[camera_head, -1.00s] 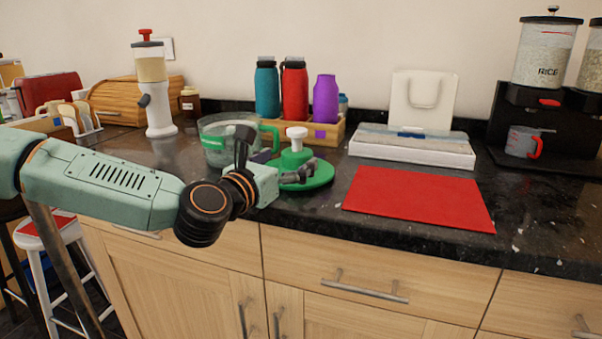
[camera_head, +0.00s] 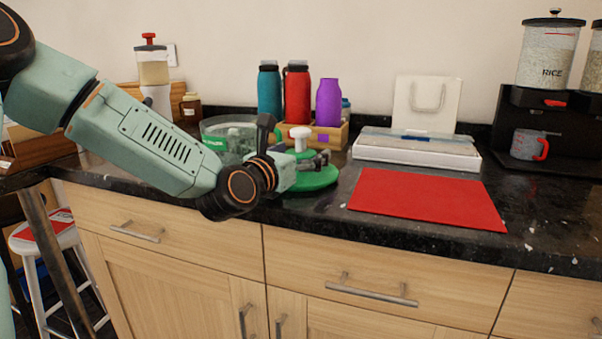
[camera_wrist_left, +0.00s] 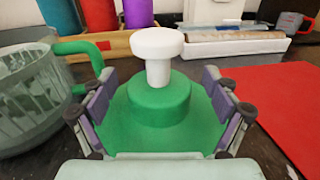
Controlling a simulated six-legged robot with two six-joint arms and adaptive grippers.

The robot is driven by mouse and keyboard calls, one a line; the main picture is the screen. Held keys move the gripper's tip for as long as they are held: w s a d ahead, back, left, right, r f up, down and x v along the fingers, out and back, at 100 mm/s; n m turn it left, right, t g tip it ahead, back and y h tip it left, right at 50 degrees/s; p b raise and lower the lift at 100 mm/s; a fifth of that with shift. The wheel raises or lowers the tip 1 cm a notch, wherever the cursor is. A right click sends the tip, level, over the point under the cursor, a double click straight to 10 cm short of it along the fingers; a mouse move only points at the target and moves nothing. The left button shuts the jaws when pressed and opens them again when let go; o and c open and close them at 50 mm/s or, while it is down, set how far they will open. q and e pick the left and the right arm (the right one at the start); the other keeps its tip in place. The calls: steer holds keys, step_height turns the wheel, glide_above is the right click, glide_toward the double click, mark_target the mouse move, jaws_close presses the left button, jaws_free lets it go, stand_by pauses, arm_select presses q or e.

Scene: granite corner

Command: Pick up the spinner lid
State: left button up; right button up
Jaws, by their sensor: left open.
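The spinner lid (camera_head: 318,179) is a green disc with a raised green hub and a white knob, lying flat on the dark counter. In the left wrist view the lid (camera_wrist_left: 158,108) is centred, its white knob standing upright. My left gripper (camera_head: 318,160) reaches in from the left at the lid. In the left wrist view its open fingers (camera_wrist_left: 160,112) stand on either side of the hub, with gaps to it. The fingers hold nothing. Part of the lid's near edge is hidden by the gripper. My right gripper is not in view.
A clear bowl with a green handle (camera_wrist_left: 35,95) stands close left of the lid. A wooden box (camera_head: 333,137) with bottles is behind. A red mat (camera_head: 425,199) lies to the right, with a white box (camera_head: 415,151) behind it. The counter's front edge is near.

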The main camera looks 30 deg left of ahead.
arm_select(q)
steer(key=shift+a, duration=0.15)
steer(key=c, duration=1.3)
steer(key=shift+c, duration=0.5)
steer(key=shift+r, duration=0.1)
